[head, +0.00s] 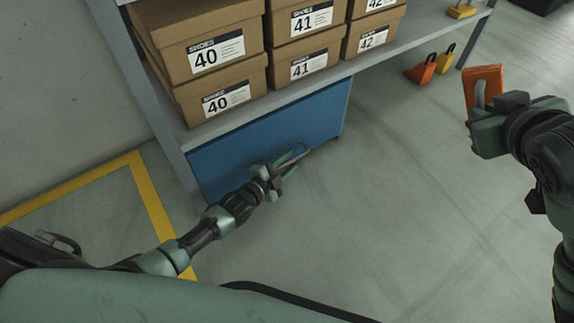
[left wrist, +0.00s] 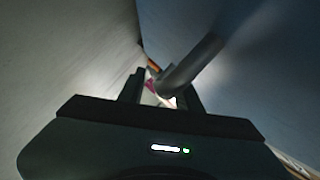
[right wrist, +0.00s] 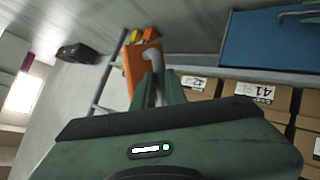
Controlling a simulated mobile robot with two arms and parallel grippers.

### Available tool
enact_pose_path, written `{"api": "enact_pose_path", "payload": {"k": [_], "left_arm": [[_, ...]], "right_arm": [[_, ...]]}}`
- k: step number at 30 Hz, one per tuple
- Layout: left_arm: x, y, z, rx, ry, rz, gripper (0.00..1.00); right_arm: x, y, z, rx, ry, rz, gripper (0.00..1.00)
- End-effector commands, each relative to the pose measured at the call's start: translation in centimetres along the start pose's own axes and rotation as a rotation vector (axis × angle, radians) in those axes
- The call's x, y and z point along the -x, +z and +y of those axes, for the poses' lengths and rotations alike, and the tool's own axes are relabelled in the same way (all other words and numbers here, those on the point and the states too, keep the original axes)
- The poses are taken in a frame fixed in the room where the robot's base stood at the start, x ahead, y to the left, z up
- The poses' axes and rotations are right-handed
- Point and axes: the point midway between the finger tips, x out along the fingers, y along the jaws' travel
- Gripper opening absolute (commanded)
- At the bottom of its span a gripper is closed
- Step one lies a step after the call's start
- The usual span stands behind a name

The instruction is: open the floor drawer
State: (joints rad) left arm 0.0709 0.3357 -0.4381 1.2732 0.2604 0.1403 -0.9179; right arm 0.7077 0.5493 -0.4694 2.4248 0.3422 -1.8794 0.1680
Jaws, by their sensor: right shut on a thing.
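The floor drawer has a blue front (head: 272,138) under the lowest shelf. It sits low, close to the floor. A grey bar handle (head: 298,155) stands out from it near its right part. My left gripper (head: 285,172) is at this handle with its fingers apart. In the left wrist view, the handle (left wrist: 195,62) passes at the fingers (left wrist: 165,92) of my left gripper; firm contact cannot be told. My right gripper (right wrist: 158,90) is shut on an orange block with a grey curved handle (right wrist: 132,65). The block (head: 487,88) is held up at the right.
Brown shoe boxes (head: 216,60) marked 40, 41 and 42 fill the grey shelf (head: 285,99) above the drawer. An orange piece (head: 421,72) and a yellow piece (head: 446,60) stand on the floor beyond. The floor before the drawer is clear.

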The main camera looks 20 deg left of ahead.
Motion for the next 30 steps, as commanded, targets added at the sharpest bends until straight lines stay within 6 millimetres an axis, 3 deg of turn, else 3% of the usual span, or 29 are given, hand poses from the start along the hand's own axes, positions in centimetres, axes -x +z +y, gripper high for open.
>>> {"api": "enact_pose_path", "payload": {"k": [6, 10, 30], "left_arm": [[-0.01, -0.02, 0.00, 0.000, 0.001, 0.000, 0.34], [0.00, -0.02, 0.01, 0.001, 0.001, 0.000, 0.01], [0.04, 0.01, 0.05, 0.000, 0.001, 0.000, 0.00]], "right_arm": [[0.03, -0.04, 0.02, 0.000, 0.000, 0.001, 0.00], [0.03, -0.04, 0.01, 0.000, 0.000, 0.001, 0.00], [0.02, -0.04, 0.02, 0.000, 0.000, 0.001, 0.00]]}}
